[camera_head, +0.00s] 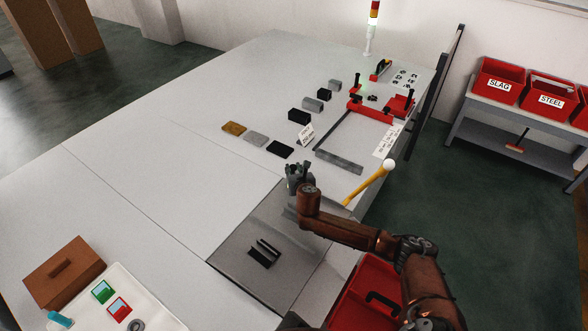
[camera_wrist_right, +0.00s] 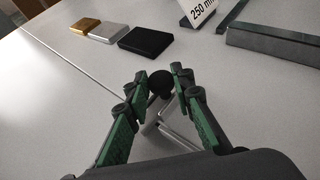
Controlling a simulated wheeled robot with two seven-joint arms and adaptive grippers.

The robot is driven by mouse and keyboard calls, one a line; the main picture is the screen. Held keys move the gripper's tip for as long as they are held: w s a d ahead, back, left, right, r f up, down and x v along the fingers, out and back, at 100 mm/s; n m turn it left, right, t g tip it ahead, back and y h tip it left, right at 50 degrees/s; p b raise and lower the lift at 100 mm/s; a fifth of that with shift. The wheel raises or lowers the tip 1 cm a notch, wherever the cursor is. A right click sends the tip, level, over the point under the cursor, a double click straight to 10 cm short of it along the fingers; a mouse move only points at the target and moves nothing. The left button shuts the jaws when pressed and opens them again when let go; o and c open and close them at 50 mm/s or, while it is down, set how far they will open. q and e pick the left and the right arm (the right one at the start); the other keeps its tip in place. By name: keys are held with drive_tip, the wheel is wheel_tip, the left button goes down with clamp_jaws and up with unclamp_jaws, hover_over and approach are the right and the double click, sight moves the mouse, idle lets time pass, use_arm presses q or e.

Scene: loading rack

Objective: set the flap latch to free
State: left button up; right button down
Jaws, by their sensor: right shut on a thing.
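My right gripper (camera_head: 296,172) is low over the table, at the far edge of a dark grey flap panel (camera_head: 236,251) set in the tabletop. In the right wrist view, its green fingers (camera_wrist_right: 161,76) are shut on a black ball knob (camera_wrist_right: 160,88). Bright metal rods (camera_wrist_right: 172,134) show below the knob, between the fingers. The knob looks like the flap latch's handle, but its setting cannot be read. The gripper hides the latch in the head view. A black handle (camera_head: 264,253) lies on the flap panel. My left gripper is not in view.
Gold, silver and black plates (camera_head: 280,149) lie beyond the gripper, by a small white card (camera_head: 306,134). A yellow mallet (camera_head: 369,183) lies to the right. A red fixture (camera_head: 371,112) stands farther back. The table left of the gripper is clear.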

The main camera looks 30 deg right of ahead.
drive_tip(key=shift+w+d+r+p, duration=0.1)
drive_tip(key=shift+w+d+p, duration=0.15)
drive_tip(key=shift+d, duration=0.25)
drive_tip(key=shift+w+d+r+p, duration=0.1)
drive_tip(key=shift+w+d+p, duration=0.15)
drive_tip(key=shift+d, duration=0.2)
drive_tip(key=shift+w+d+f, duration=0.2)
drive_tip(key=shift+w+d, duration=0.05)
drive_tip(key=shift+d, duration=0.05)
drive_tip(key=c, duration=1.7)
unclamp_jaws()
drive_tip(key=v, duration=1.2)
drive_tip(key=shift+s, duration=0.1)
